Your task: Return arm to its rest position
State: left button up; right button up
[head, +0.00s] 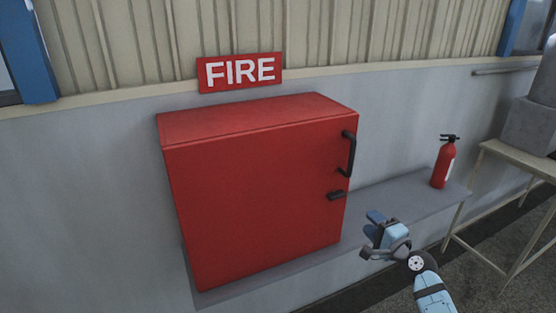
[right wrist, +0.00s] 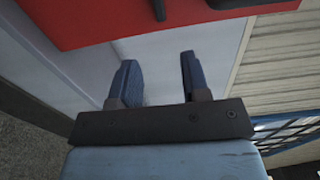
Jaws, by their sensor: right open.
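My right gripper (head: 372,228) is in the lower right of the head view, in front of the shelf and to the right of the red cabinet's lower right corner. In the right wrist view its two blue fingers (right wrist: 158,82) stand apart with nothing between them. The gripper appears clear of both. The cabinet also shows at the top of the right wrist view (right wrist: 90,18). My left gripper is not in view.
A grey shelf (head: 400,197) runs under the cabinet and to its right. A red fire extinguisher (head: 442,166) stands on it. A pale table (head: 520,160) with grey equipment (head: 530,122) is at the far right. A FIRE sign (head: 240,72) is above the cabinet.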

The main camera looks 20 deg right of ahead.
jog(key=s+a+f+n+g+p, duration=0.1)
jog(key=s+a+f+n+g, duration=0.1)
jog(key=s+a+f+n, duration=0.3)
jog(key=s+a+f+n+g+y+p, duration=0.1)
jog(key=s+a+f+n+g+p, duration=0.1)
jog(key=s+a+f+n, duration=0.4)
jog(key=s+a+f+n+g+y+p, duration=0.1)
jog(key=s+a+f+n+g, duration=0.2)
jog(key=s+a+n, duration=0.6)
jog(key=s+a+f, duration=0.2)
jog(key=s+a, duration=0.2)
jog(key=a, duration=0.2)
jog(key=shift+s+f+p, duration=0.3)
jog(key=shift+s+p, duration=0.05)
jog(key=shift+p, duration=0.05)
jog(key=shift+a, duration=0.1)
